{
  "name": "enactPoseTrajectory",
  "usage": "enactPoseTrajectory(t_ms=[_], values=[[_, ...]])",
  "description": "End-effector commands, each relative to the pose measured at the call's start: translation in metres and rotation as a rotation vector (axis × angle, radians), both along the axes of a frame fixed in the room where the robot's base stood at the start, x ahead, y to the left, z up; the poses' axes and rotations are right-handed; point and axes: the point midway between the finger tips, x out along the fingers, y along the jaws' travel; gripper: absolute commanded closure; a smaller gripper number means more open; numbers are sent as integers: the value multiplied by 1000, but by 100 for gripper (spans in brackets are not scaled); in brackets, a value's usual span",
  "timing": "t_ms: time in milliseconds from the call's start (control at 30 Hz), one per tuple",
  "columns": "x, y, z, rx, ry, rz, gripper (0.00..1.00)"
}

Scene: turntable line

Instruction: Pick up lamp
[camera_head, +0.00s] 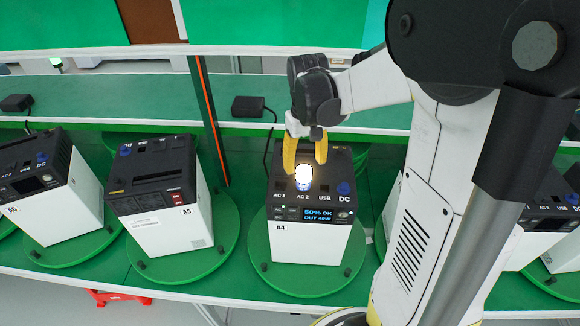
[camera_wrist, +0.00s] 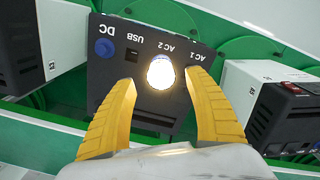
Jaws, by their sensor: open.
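The lamp (camera_head: 303,176) is a small, brightly lit bulb standing in the AC 2 position on top of the power station marked A4 (camera_head: 290,240). Its base looks blue in the head view. The lamp also shows in the wrist view (camera_wrist: 161,73), glowing white, just beyond and between the fingers. My gripper (camera_head: 304,155) is above the power station with its yellow fingers apart, one to each side of the lamp. In the wrist view the gripper (camera_wrist: 164,95) is open and empty, and I see no contact with the lamp.
The A4 station sits on a round green turntable (camera_head: 262,275). A station marked A5 (camera_head: 170,235) stands to its left, with another farther left (camera_head: 55,205). An orange-edged post (camera_head: 209,120) rises between A5 and A4. Black adapters (camera_head: 249,106) lie on the green shelf behind.

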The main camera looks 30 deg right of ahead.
Motion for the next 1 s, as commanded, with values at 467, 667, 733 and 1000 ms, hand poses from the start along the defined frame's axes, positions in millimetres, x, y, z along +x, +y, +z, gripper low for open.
enactPoseTrajectory(t_ms=[467,667,733,1000], values=[[0,2,-60,0,-2,1,37],[0,1,-80,0,-2,0,37],[-1,1,-80,0,-2,0,37],[-1,1,-80,0,-2,0,79]])
